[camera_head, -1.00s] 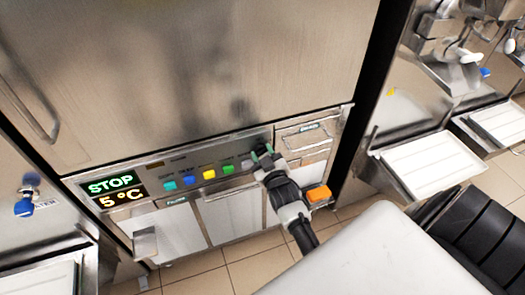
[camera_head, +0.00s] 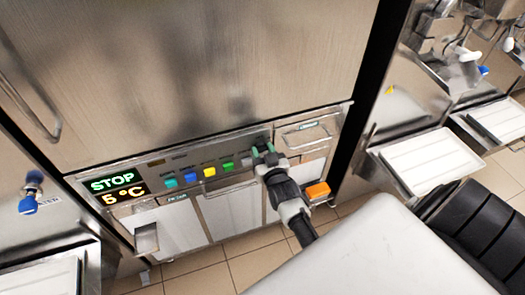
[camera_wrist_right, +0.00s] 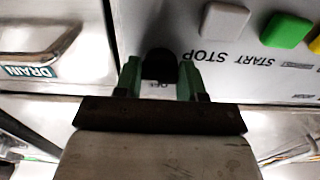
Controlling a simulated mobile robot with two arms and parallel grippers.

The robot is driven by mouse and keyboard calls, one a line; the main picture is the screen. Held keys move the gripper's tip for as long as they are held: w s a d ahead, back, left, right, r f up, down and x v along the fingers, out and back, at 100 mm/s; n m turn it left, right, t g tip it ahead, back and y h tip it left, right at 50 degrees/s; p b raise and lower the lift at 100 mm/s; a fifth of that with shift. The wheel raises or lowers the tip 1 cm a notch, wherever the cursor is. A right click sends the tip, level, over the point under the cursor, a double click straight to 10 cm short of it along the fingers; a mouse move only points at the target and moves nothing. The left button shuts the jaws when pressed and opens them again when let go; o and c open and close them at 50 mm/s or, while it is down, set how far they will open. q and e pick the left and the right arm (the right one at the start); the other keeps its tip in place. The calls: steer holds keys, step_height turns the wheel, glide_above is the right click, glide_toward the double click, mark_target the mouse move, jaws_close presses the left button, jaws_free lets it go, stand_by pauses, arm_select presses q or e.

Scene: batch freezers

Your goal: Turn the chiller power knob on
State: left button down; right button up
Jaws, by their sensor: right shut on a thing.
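The chiller power knob (camera_wrist_right: 160,64) is a small black knob on the steel control panel. In the right wrist view it stands between the green fingertips of my right gripper (camera_wrist_right: 158,76), which is shut on it. Below it, part of an upside-down "OFF" label shows. In the head view my right gripper (camera_head: 263,153) is at the right end of the panel and mostly hides the knob. The display (camera_head: 117,190) at the panel's left end reads STOP and 5 °C. My left gripper is in neither view.
Several coloured buttons, among them a green one (camera_head: 228,167), sit on the panel left of my gripper. A drawer marked DRAIN (camera_wrist_right: 45,50) is beside the knob. An orange block (camera_head: 318,191) is low at the right. White trays (camera_head: 422,165) stand further right.

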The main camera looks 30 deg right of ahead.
steer(key=shift+f, duration=0.15)
steer(key=o, duration=0.9)
steer(key=v, duration=1)
steer(key=shift+s, duration=0.35)
steer(key=shift+a, duration=0.1)
steer(key=s+a+f+n+g+y, duration=0.1)
steer(key=s+a+f+g, duration=0.2)
steer(key=f, duration=0.5)
steer(key=s+a+f+n+g+y, duration=0.15)
steer(key=s+f, duration=0.25)
steer(key=f, duration=0.5)
steer(key=s+a+f+g+y, duration=0.2)
steer(key=s+a+f+g, duration=0.1)
steer(key=f, duration=0.5)
steer(key=s+f+n+g, duration=0.1)
steer(key=s+f+g, duration=0.2)
steer(key=s, duration=0.5)
steer(key=s+f+g, duration=0.3)
steer(key=s+f, duration=0.3)
steer(key=s, duration=0.2)
steer(key=s+d+f+n+g, duration=0.1)
steer(key=s+f+g, duration=0.2)
steer(key=s+f, duration=0.2)
steer(key=s, duration=0.3)
steer(key=shift+s+f+n, duration=0.2)
steer(key=shift+s+n, duration=0.15)
steer(key=shift+s, duration=0.05)
